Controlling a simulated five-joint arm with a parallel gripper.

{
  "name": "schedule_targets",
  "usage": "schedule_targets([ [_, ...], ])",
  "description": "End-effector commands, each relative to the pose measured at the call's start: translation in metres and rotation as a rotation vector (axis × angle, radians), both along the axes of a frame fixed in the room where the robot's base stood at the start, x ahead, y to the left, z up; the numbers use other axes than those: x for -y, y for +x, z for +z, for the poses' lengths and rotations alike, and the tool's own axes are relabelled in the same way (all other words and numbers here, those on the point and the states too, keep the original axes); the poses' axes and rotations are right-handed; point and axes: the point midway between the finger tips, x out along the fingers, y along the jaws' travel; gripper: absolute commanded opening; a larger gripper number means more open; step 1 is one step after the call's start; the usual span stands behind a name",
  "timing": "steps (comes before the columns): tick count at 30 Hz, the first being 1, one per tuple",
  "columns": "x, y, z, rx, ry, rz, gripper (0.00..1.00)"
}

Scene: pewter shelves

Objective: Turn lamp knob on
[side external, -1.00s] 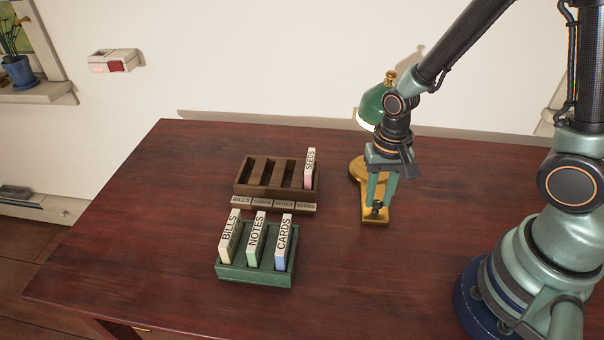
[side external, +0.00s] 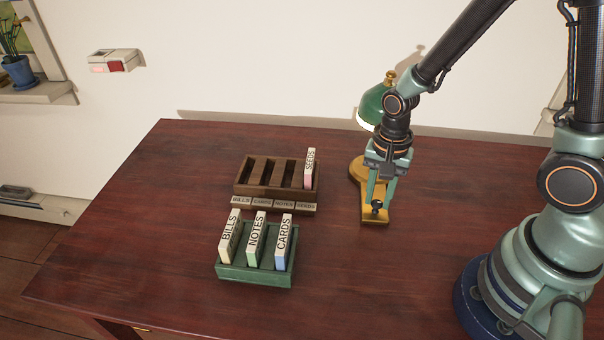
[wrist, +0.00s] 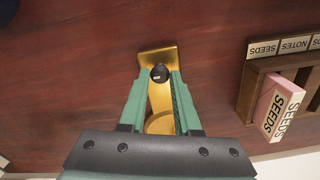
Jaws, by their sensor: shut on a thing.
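The lamp has a green shade (side external: 373,105) and a brass base (side external: 375,217) at the back right of the desk. Its small dark knob (side external: 377,206) sits on the front part of the base; in the wrist view the knob (wrist: 159,73) shows between my fingertips. My gripper (side external: 378,203) points down over the base and is shut on the knob, with one finger on each side of it in the wrist view (wrist: 159,76). My wrist hides part of the lamp. No glow shows from the shade.
Left of the lamp, a brown slotted rack (side external: 250,190) holds a SEEDS box (side external: 310,172). In front of it, a green tray (side external: 257,277) holds boxes marked BILLS, NOTES and CARDS. The desk (side external: 345,280) is clear in front of the lamp.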

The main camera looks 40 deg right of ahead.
Motion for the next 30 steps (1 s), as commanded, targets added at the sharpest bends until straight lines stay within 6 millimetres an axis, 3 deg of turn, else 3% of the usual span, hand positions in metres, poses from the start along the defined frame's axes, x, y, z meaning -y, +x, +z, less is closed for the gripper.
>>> schedule_targets([
  [7,0.000,0.000,0.000,0.000,0.000,-0.002,0.00],
  [8,0.000,0.000,0.000,0.000,0.000,-0.001,0.35],
  [10,0.000,0.000,0.000,0.000,0.000,-0.001,0.61],
  [23,0.000,0.001,0.005,0.002,0.000,0.000,0.61],
  [30,0.000,0.002,0.034,0.008,0.001,0.000,0.61],
])
